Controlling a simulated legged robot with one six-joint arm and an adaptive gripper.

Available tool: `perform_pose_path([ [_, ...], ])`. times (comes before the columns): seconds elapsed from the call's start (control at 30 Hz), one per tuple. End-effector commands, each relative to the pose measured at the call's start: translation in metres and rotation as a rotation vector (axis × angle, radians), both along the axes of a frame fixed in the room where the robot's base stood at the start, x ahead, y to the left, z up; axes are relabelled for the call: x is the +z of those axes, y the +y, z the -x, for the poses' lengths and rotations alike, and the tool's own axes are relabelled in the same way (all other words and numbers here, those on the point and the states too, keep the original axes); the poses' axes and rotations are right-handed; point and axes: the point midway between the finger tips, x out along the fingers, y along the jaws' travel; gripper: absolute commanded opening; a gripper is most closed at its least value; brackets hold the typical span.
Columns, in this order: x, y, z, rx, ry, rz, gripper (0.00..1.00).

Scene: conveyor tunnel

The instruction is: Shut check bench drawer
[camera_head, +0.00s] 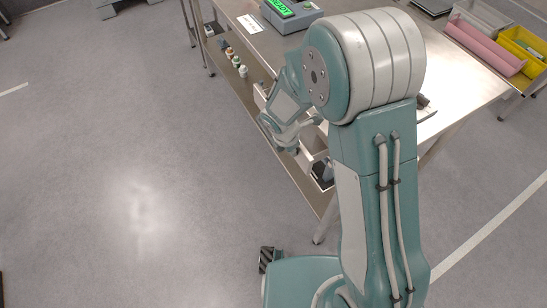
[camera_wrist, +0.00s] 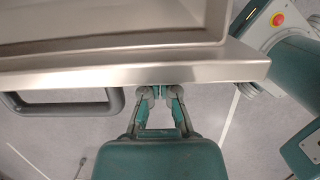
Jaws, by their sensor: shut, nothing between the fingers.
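The check bench (camera_head: 285,48) is a steel table with a lower shelf. Its drawer stands open in the head view, with a pale wall (camera_head: 305,160) showing beside my gripper (camera_head: 292,149); my arm hides much of it. In the wrist view the drawer's steel front (camera_wrist: 130,74) crosses the picture, with part of its pale inside above. A dark grey handle (camera_wrist: 65,107) sticks out at the left. My gripper (camera_wrist: 160,92) is shut and empty. Its tips are at the drawer front, right of the handle; I cannot tell whether they touch it.
Small bottles (camera_head: 238,63) stand on the lower shelf. A grey device with a green display (camera_head: 282,7) is on the bench top. A pink bin (camera_head: 485,48) and a yellow bin (camera_head: 525,47) are at the far right. The floor (camera_head: 120,150) on the left is clear.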

Motion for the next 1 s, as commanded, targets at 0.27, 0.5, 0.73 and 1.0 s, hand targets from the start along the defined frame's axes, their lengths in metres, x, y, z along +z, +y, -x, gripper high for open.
perform_pose_path([
  [0.27,0.0,-0.026,-0.018,-0.002,0.0,0.0,0.0],
  [0.5,0.0,-0.029,-0.021,0.001,-0.001,0.0,0.0],
  [0.73,0.0,-0.029,-0.021,0.001,-0.001,0.0,0.0],
  [1.0,-0.001,-0.017,-0.017,-0.001,0.0,0.001,0.0],
])
